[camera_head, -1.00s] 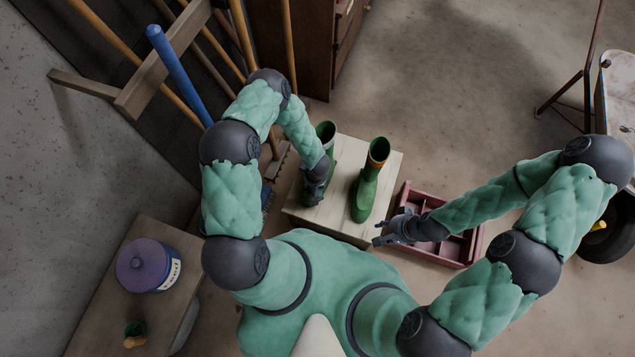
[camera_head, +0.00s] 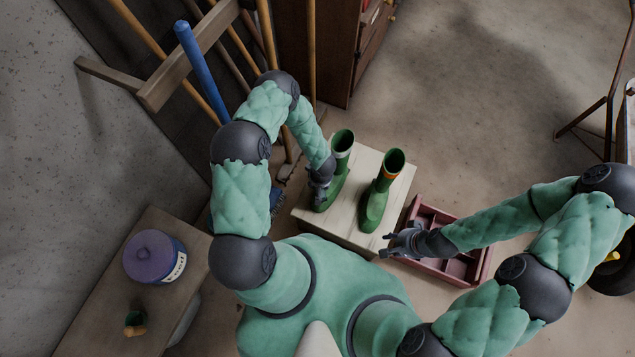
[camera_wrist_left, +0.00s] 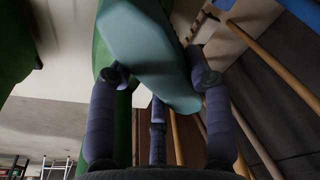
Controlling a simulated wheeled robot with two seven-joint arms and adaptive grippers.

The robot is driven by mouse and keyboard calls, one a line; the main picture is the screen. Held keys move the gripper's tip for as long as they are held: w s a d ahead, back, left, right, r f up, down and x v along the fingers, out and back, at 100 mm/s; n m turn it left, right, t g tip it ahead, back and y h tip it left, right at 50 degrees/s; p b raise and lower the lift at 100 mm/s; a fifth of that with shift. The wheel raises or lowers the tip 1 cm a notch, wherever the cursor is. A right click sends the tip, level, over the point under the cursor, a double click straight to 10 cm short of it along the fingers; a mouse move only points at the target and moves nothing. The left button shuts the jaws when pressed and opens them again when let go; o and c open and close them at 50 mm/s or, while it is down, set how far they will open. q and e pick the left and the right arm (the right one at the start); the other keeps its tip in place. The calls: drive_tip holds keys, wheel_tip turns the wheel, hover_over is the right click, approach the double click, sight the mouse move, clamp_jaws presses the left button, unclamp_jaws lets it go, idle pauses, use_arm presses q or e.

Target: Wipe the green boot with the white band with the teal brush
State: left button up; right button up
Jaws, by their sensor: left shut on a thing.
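The green boot with the white band (camera_head: 341,150) stands upright at the left of a pale wooden stand. A second green boot with an orange band (camera_head: 378,195) stands to its right. My left gripper (camera_head: 320,188) is at the near left side of the white-banded boot and partly covers its lower part. In the left wrist view its fingers are shut on the teal brush (camera_wrist_left: 150,55), with green boot surface (camera_wrist_left: 122,130) close behind it. Whether the brush touches the boot cannot be told. My right gripper (camera_head: 390,243) is open and empty, near the stand's right front.
The pale stand (camera_head: 325,228) has some bare top around the boots. A reddish compartmented crate (camera_head: 476,268) lies right of it, under my right forearm. A bench (camera_head: 100,300) at left holds a blue tub with a purple lid (camera_head: 150,258). Long-handled tools (camera_head: 200,75) lean at the back left.

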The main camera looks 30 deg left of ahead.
use_arm(q)
drive_tip(key=d, duration=0.3)
drive_tip(key=shift+s+d+f, duration=0.1)
drive_tip(key=shift+s+f, duration=0.15)
drive_tip(key=shift+s, duration=0.05)
drive_tip(key=shift+s+d, duration=0.2)
drive_tip(key=shift+d, duration=0.45)
drive_tip(key=shift+c, duration=1.1)
drive_tip(key=shift+d+r, duration=0.1)
drive_tip(key=shift+d, duration=1.2)
drive_tip(key=shift+r, duration=0.1)
drive_tip(key=shift+w+a, duration=0.25)
drive_tip(key=shift+a, duration=0.4)
drive_tip(key=shift+w+a, duration=0.1)
drive_tip(key=shift+a, duration=1.25)
drive_tip(key=shift+w+a, duration=0.1)
drive_tip(key=shift+a, duration=1.7)
drive_tip(key=shift+r, duration=0.1)
